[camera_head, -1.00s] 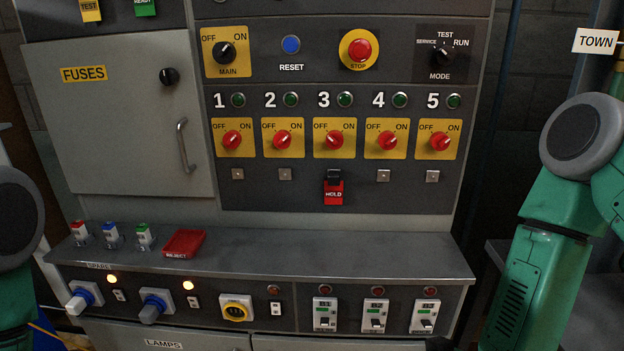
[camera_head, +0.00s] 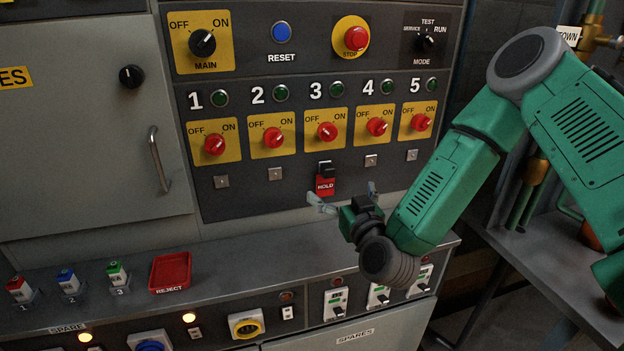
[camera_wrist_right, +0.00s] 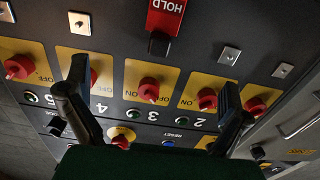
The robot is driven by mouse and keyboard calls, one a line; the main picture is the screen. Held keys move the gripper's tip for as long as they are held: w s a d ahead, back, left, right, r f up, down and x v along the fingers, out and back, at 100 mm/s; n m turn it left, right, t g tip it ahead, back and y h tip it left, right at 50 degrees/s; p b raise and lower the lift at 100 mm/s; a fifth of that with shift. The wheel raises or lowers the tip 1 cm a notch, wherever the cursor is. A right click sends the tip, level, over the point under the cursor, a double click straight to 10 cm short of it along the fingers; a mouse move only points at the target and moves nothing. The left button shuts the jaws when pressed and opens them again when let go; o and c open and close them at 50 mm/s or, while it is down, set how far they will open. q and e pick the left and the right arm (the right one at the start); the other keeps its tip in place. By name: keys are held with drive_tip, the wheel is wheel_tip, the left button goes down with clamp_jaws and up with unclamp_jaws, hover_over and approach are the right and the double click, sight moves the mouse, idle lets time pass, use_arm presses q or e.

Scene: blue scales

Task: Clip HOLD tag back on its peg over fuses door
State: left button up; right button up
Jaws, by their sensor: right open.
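The red HOLD tag (camera_head: 325,186) with its black clip hangs on the panel below switch 3. It also shows upside down at the top of the right wrist view (camera_wrist_right: 166,17). My right gripper (camera_head: 342,195) is open and empty in front of the panel, just below and right of the tag. In the right wrist view its two spread fingers (camera_wrist_right: 154,82) show against the switch row, with the tag beyond them. The grey fuses door (camera_head: 85,160) is at the left, its yellow label cut by the edge. No peg over it is in view. My left gripper is out of view.
A grey ledge (camera_head: 225,258) runs below the panel, with a red REJECT tray (camera_head: 170,272) and several small coloured tags at left. Red rotary switches (camera_head: 327,131) and small metal plates (camera_head: 275,174) flank the tag. The door handle (camera_head: 160,160) sticks out.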

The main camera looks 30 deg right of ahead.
sight(330, 175)
drive_tip(key=b+x, duration=0.1)
drive_tip(key=x, duration=0.6)
drive_tip(key=shift+w+f, duration=0.1)
drive_tip(key=shift+w, duration=0.2)
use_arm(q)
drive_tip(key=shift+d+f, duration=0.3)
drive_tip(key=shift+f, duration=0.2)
use_arm(e)
drive_tip(key=shift+w+d, duration=0.4)
drive_tip(key=shift+w, duration=0.25)
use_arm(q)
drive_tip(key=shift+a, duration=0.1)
use_arm(e)
drive_tip(key=shift+a, duration=0.15)
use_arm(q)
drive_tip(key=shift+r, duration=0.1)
